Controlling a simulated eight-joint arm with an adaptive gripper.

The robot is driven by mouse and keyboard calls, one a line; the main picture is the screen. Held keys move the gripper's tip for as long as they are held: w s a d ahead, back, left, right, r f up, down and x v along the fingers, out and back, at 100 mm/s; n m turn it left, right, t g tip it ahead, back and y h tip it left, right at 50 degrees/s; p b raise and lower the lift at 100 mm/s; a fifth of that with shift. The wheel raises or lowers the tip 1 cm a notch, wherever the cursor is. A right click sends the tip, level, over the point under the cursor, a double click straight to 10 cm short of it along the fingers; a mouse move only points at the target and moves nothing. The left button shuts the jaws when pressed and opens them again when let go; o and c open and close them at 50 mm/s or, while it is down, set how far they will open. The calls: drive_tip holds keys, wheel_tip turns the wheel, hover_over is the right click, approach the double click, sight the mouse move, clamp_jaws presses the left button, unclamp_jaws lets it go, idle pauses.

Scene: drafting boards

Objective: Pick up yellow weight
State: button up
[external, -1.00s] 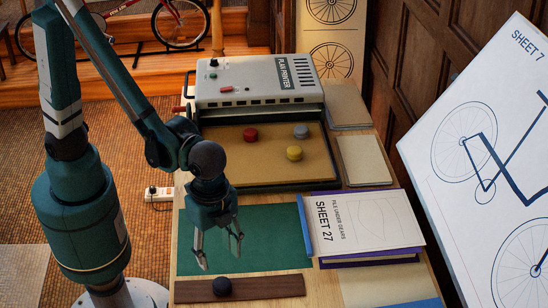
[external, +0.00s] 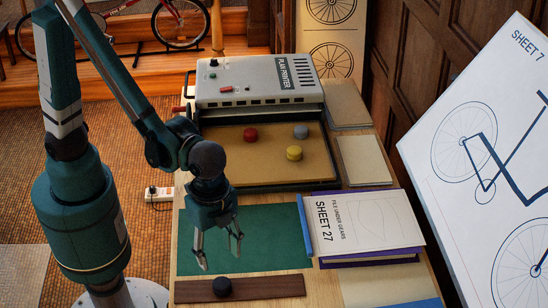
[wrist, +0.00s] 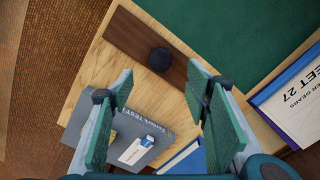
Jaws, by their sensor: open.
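The yellow weight (external: 294,153) is a small round piece lying on the tan bed of the plan printer's tray (external: 222,165). A red weight (external: 250,134) lies to its left and farther back, and a grey weight (external: 301,132) lies just behind it. My gripper (external: 218,264) is open and empty. It points down above the green mat, in front of the tray and well apart from the yellow weight. In the wrist view my gripper (wrist: 160,110) has its fingers spread wide, and the yellow weight is not in that view.
A black knob (external: 222,286) sits on a dark wooden strip (external: 270,286) at the near edge. The thick book marked Sheet 27 (external: 365,222) lies right of the green mat (external: 275,240). The plan printer (external: 255,82) stands behind the tray. Tan pads (external: 363,160) lie to its right.

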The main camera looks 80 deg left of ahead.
idle(0.5)
drive_tip(key=w+a+n+p, duration=0.2)
drive_tip(key=w+a+n, duration=0.55)
drive_tip(key=w, duration=0.25)
drive_tip(key=n+p, duration=0.4)
drive_tip(key=n, duration=1.9)
hover_over(295, 149)
drive_tip(key=shift+s+r, duration=0.1)
drive_tip(key=shift+r, duration=0.1)
drive_tip(key=shift+f+m, duration=0.1)
drive_tip(key=shift+m, duration=0.15)
drive_tip(key=shift+d+f, duration=0.1)
drive_tip(key=shift+f, duration=1.1)
